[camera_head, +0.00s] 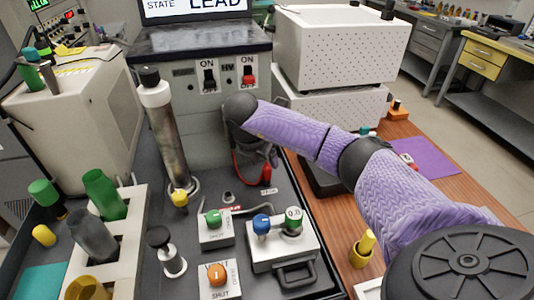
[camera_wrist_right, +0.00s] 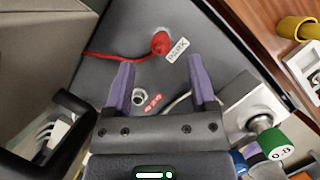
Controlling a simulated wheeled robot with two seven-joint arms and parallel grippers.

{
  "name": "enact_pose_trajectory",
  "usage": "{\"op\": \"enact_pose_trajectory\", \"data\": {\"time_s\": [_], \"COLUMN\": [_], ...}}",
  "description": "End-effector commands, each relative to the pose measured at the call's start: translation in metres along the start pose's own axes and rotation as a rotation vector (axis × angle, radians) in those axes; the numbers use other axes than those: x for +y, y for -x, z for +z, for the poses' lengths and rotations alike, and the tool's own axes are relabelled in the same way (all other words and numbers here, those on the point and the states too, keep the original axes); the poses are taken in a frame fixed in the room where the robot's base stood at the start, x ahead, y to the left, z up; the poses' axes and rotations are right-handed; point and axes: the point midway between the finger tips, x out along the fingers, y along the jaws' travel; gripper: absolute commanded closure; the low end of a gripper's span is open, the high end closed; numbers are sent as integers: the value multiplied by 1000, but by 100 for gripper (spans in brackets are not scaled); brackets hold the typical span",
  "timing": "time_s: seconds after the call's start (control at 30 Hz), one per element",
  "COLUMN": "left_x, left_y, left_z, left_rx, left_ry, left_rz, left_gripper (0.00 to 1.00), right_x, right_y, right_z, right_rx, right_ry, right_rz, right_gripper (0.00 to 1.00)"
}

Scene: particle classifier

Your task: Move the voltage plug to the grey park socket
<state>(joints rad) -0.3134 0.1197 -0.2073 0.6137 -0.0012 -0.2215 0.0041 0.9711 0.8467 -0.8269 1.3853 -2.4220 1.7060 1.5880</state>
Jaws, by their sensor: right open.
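The red voltage plug (camera_wrist_right: 160,42) stands on the dark panel beside a white label (camera_wrist_right: 176,49), its red cable running left. Its base is hidden, so I cannot tell how it is seated. A bare metal socket (camera_wrist_right: 138,97) with a red label is nearer in the right wrist view; it also shows in the head view (camera_head: 228,196). My right gripper (camera_wrist_right: 160,62) is open and empty, its purple fingers apart, with the plug just beyond the fingertips. In the head view my right arm partly hides the gripper and plug. My left gripper is not in view.
Control boxes with green (camera_head: 213,217), blue (camera_head: 262,223) and orange (camera_head: 217,273) knobs stand on the panel near the socket. A metal tube (camera_head: 167,130) stands left. The switch cabinet (camera_head: 200,105) rises behind. A bottle rack (camera_head: 122,250) is at far left.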

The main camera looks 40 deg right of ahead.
Motion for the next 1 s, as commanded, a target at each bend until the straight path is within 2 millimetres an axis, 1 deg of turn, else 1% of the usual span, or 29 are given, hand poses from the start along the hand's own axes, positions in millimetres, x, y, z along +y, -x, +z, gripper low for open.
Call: {"op": "enact_pose_trajectory", "data": {"time_s": [0.03, 0.1, 0.23, 0.37, 0.8, 0.87, 1.0], "left_x": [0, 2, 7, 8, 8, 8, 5], "left_y": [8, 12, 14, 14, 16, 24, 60], "left_z": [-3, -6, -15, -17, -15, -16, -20], "left_rx": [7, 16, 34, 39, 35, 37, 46], "left_ry": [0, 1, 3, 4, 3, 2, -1], "left_rz": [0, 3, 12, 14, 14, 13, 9], "left_gripper": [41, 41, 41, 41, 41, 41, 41], "right_x": [1, 0, 0, 0, 0, 0, -1], "right_y": [17, 32, 47, 50, 51, 60, 98], "right_z": [2, 2, 1, 0, 0, 4, 20], "right_rx": [-1, -1, 0, 0, 0, 0, -4], "right_ry": [1, 0, 0, 0, 0, -1, -6], "right_rz": [6, 3, 1, -1, -1, 2, 13], "right_gripper": [27, 27, 27, 27, 27, 27, 27]}}
